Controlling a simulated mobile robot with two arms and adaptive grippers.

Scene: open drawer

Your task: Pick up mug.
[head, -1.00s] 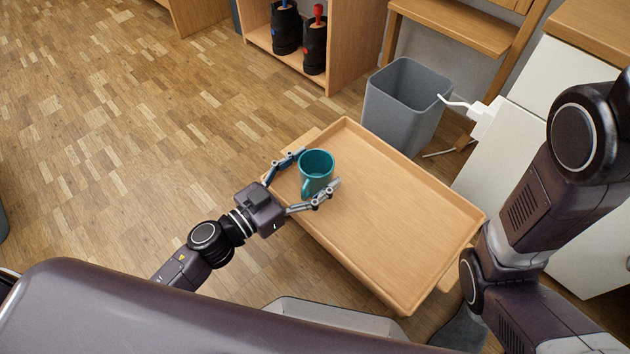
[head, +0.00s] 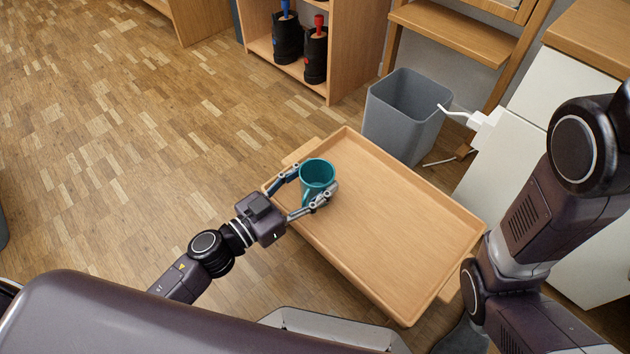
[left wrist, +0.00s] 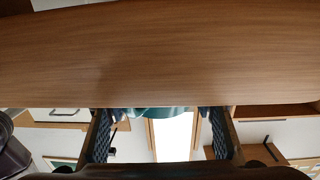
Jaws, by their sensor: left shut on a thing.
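In the head view, a teal mug (head: 316,172) stands upright at the left end of a wooden tray (head: 416,296). Its opening faces up and its handle points toward my left gripper. My left gripper (head: 313,182) is shut on the mug, with one finger on each side. I cannot tell any gap between the mug and the tray. In the left wrist view, a small teal part of the mug (left wrist: 160,112) shows between the two dark fingers; most of it is hidden. My right gripper is out of view; only my right arm shows.
A grey bin (head: 408,120) stands behind the tray. A white cabinet (head: 520,160) is at the right and a wooden shelf (head: 345,60) with dark bottle-like objects at the back. The rest of the tray is empty, and the floor at the left is clear.

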